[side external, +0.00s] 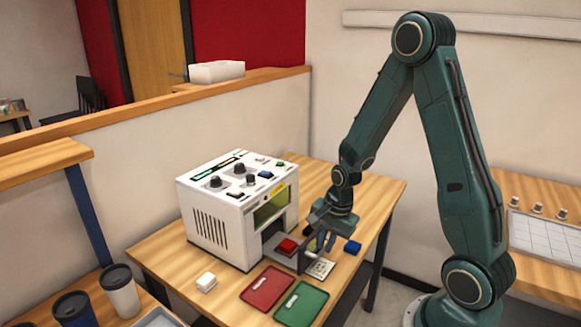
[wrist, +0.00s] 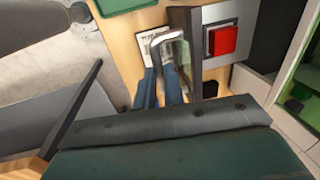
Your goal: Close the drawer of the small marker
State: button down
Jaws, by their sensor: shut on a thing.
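The small marker is a white box (side external: 212,218) with knobs on top and a window in its front. Its drawer (side external: 283,260) stands out of the front, with a red block (side external: 287,246) on it. In the wrist view the drawer's pale plate (wrist: 215,14) carries the red block (wrist: 222,40). A silver loop handle (wrist: 170,36) is on the drawer's front. My gripper (side external: 320,243) is at the drawer's front end. Its blue fingers (wrist: 160,84) are shut on the handle. The exact contact is partly hidden.
A red tray (side external: 266,289), a green tray (side external: 300,304) and a white card (side external: 320,268) lie in front of the marker. The table's right back is clear.

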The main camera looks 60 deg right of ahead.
jog(key=w, duration=0.8)
jog(key=c, duration=1.5)
grip_release()
jog(key=shift+s, duration=0.1)
jog(key=shift+r, duration=0.1)
notch_tip(320, 180, up, 14)
jog(key=s, duration=0.2)
jog(key=shift+s+f, duration=0.2)
jog(key=shift+f, duration=0.05)
